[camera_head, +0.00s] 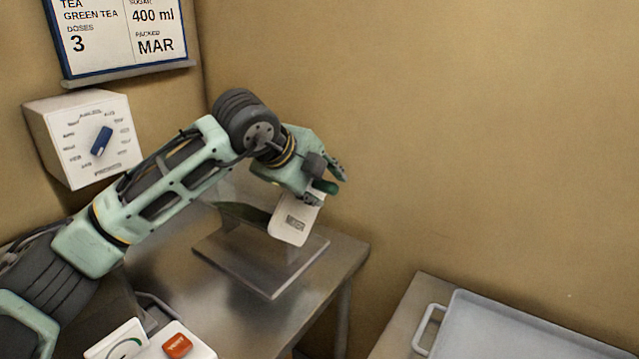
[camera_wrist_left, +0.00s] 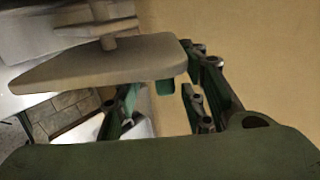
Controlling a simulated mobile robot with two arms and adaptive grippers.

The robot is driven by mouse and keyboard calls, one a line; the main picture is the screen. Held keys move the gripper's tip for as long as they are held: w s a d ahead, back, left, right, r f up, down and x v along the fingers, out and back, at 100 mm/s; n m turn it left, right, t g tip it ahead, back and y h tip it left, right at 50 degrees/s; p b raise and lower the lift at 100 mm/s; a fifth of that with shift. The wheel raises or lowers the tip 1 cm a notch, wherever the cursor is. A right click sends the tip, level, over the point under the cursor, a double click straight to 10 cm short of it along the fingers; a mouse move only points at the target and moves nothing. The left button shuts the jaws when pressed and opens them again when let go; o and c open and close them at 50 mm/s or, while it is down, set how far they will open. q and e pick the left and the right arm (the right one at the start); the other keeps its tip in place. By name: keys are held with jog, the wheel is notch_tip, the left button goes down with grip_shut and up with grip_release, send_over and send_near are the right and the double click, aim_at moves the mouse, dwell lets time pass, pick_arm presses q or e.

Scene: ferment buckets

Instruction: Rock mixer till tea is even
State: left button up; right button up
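The mixer has a flat grey base plate (camera_head: 240,266) on the metal table, with a clear vessel (camera_head: 232,188) above it that shows a dark green layer, probably the tea. A pale labelled paddle (camera_head: 288,226) hangs tilted at its right side. The paddle (camera_wrist_left: 90,66) also shows large across the left wrist view. My left gripper (camera_head: 326,183) is at the paddle's upper end. Its fingers look spread, one on each side of a small green piece (camera_wrist_left: 165,87); I cannot tell whether they touch the paddle. My right gripper is out of view.
A dial box (camera_head: 92,138) with a blue knob and a sign (camera_head: 118,38) are on the wall at left. A white device (camera_head: 150,345) with an orange button sits at the bottom. A grey tray (camera_head: 500,335) is at lower right, across a gap between tables.

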pick_arm(q)
jog(key=shift+r, duration=0.15)
jog(key=shift+s+a+r, duration=0.2)
jog(key=shift+s+r, duration=0.05)
jog(key=shift+r, duration=0.2)
jog(key=v, duration=1)
jog(key=shift+s+a, duration=0.3)
jog(key=shift+r, duration=0.15)
